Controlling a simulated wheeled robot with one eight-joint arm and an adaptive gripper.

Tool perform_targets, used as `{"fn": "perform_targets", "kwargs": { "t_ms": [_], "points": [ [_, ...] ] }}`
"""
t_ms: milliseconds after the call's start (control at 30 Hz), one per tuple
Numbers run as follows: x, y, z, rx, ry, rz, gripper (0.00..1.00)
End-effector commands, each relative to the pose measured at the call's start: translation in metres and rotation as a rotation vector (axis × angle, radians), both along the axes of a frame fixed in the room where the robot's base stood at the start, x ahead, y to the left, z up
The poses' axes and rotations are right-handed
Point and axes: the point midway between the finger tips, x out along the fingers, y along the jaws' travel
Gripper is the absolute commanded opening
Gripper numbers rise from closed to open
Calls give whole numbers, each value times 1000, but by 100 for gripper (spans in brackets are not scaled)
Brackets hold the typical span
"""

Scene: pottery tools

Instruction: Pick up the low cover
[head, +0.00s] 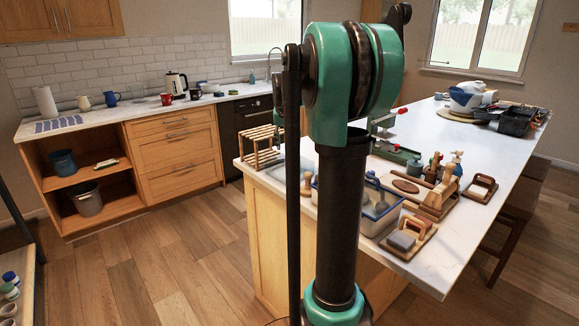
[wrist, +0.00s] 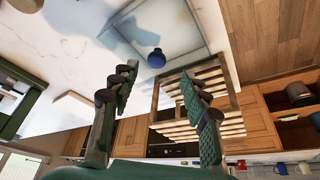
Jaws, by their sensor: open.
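What looks like the low cover is a clear, pale flat panel (wrist: 186,32) with a dark blue round knob (wrist: 156,58), on the white worktop in the wrist view. In the head view, part of a pale glassy panel (head: 273,172) shows beside the wooden rack, left of my arm; its knob is hidden there. My gripper (wrist: 158,76) is open and empty. Its two fingers stand either side of the knob in the picture, with the knob just beyond the tips. I cannot tell the height between them. My arm hides the gripper in the head view.
A slatted wooden rack (head: 259,146) stands close to the panel, at the island's edge. To the right are a blue-rimmed tub (head: 367,222), a wooden tool box (head: 437,204) and a green-based device (head: 396,153). The worktop right of these has free room.

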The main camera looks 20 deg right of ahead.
Motion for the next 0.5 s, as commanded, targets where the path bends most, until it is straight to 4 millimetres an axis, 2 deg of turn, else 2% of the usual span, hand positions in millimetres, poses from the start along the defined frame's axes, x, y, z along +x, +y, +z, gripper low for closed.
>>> {"fn": "perform_targets", "kwargs": {
  "t_ms": [300,500],
  "points": [
    [14,-11,-38,0,0,-1,46],
    [16,-12,-46,0,0,0,46]
  ]
}}
